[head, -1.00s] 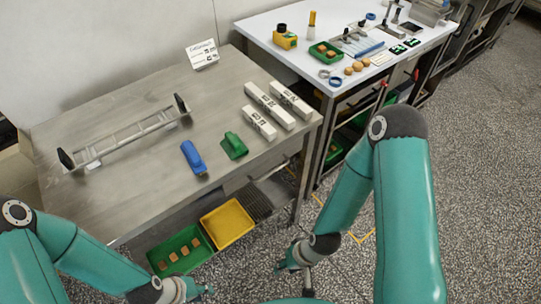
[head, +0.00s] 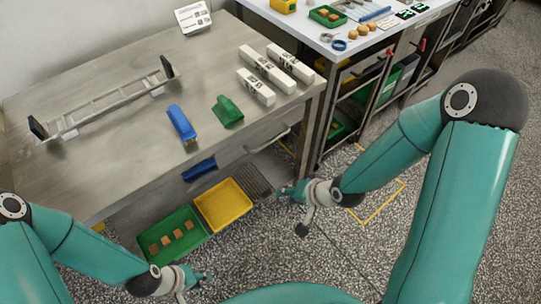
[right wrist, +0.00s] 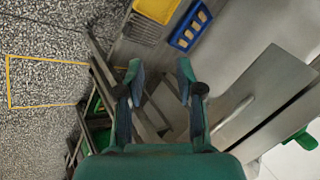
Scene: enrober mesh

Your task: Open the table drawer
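The steel table (head: 130,150) stands at the left in the head view. Its drawer front (head: 246,153) lies under the right part of the tabletop, with a pale bar handle (head: 272,141); the drawer looks closed. The drawer front (right wrist: 262,98) and handle (right wrist: 234,113) also show in the right wrist view, right of the fingers. My right gripper (head: 291,208) is open and empty in front of the table, apart from the handle; its spread fingers (right wrist: 160,66) show in the right wrist view. My left gripper (head: 195,286) looks open and empty, low before the table.
A green tray (head: 150,252) and a yellow tray (head: 222,205) lie low by the table's front. A blue bin (head: 199,170) is under the table. Blue (head: 182,124) and green (head: 228,111) tools and white boxes (head: 265,69) lie on top. Floor is clear at right.

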